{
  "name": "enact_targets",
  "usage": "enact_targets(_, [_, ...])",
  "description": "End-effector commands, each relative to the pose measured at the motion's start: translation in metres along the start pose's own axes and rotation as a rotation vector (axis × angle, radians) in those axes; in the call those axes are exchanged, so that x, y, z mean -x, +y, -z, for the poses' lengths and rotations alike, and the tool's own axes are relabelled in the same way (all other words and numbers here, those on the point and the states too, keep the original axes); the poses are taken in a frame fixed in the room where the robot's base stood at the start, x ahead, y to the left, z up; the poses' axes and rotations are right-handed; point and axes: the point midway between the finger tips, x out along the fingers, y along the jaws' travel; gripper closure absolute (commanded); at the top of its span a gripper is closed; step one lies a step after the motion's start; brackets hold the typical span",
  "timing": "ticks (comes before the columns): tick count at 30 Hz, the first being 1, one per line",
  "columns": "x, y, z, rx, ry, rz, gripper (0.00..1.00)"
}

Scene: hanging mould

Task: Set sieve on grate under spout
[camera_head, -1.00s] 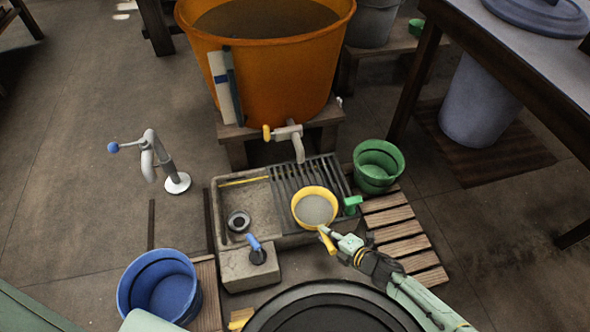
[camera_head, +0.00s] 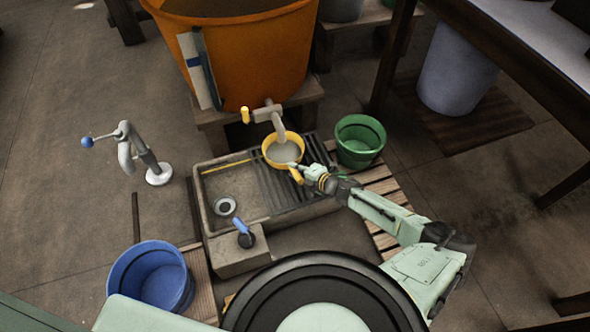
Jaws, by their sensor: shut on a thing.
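The yellow-rimmed sieve (camera_head: 284,154) has a grey mesh and a yellow handle towards me. My gripper (camera_head: 299,174) is shut on that handle. The sieve is over the back part of the dark slatted grate (camera_head: 287,187), just below the mouth of the grey spout (camera_head: 278,128). I cannot tell whether the sieve touches the grate or is held a little above it. The spout comes from the orange tub (camera_head: 245,55) and has a yellow tap lever on its left.
The grate lies on the right of a stone sink (camera_head: 213,227) with a drain and blue-handled tap. A green bucket (camera_head: 360,141) stands close on the right, a blue bucket (camera_head: 152,276) at front left. A grey hand pump (camera_head: 145,160) stands left. Wooden slats lie right.

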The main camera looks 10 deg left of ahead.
Motion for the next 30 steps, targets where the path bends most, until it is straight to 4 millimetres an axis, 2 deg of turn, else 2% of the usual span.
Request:
enact_targets(2, [-0.012,0.006,-0.005,0.002,0.002,-0.001,1.0])
enact_targets(3, [-0.014,-0.002,-0.004,-0.002,0.001,0.001,1.0])
enact_targets(6, [-0.016,-0.008,-0.005,-0.001,-0.001,-0.001,1.0])
enact_targets(17, [-0.018,-0.012,-0.005,0.0,0.0,-0.001,1.0])
enact_targets(18, [-0.017,-0.011,-0.005,0.0,0.0,0.0,0.78])
enact_targets(26, [-0.017,-0.01,-0.005,0.0,0.0,-0.001,0.61])
enact_targets(30, [-0.017,-0.011,-0.005,0.0,0.0,-0.001,0.61])
